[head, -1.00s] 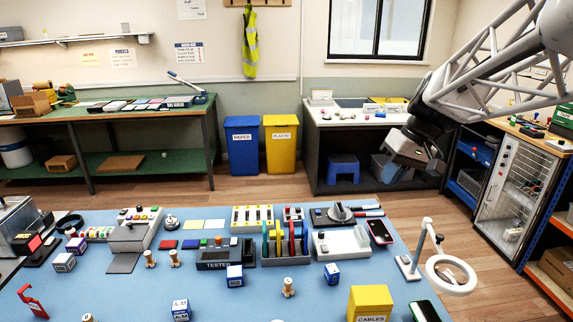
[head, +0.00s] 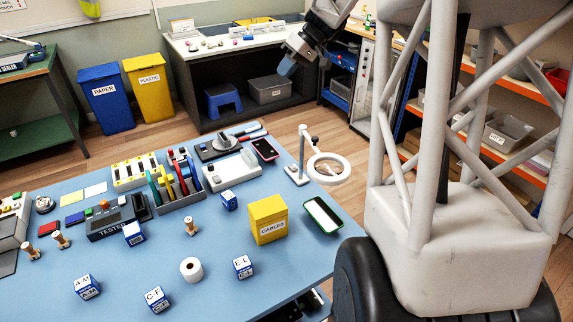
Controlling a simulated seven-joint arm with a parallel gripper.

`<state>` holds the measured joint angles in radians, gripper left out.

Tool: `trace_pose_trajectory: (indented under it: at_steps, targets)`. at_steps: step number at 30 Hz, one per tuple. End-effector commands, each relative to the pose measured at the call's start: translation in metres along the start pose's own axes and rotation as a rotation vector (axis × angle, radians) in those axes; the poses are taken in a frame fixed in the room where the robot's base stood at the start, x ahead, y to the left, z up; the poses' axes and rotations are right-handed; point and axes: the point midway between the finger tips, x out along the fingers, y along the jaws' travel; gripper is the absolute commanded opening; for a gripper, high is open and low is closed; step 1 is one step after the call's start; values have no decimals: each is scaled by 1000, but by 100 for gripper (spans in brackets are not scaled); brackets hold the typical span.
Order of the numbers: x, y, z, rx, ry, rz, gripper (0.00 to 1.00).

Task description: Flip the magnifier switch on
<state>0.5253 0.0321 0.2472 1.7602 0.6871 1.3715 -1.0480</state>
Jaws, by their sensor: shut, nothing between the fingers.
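The magnifier (head: 328,168) stands near the right edge of the blue table, with a white ring head on a jointed arm and a flat base (head: 297,175). Its switch is too small to make out. My gripper (head: 287,65) is at the upper middle of the head view, in front of the white-topped bench and beyond the magnifier, apart from it.
My own white frame and wheel fill the right side. Paper (head: 106,95) and plastic (head: 149,86) bins stand beyond the table. Wooden floor is open between table and bench.

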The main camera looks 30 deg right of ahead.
Motion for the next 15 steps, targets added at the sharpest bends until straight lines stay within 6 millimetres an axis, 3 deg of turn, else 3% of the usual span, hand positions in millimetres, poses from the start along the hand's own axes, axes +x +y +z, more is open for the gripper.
trace_pose_trajectory:
  at_steps: [9,15]
  targets:
    - [-10,38,-8,-28,45,-37,0]
    - [21,56,5,-25,42,-37,0]
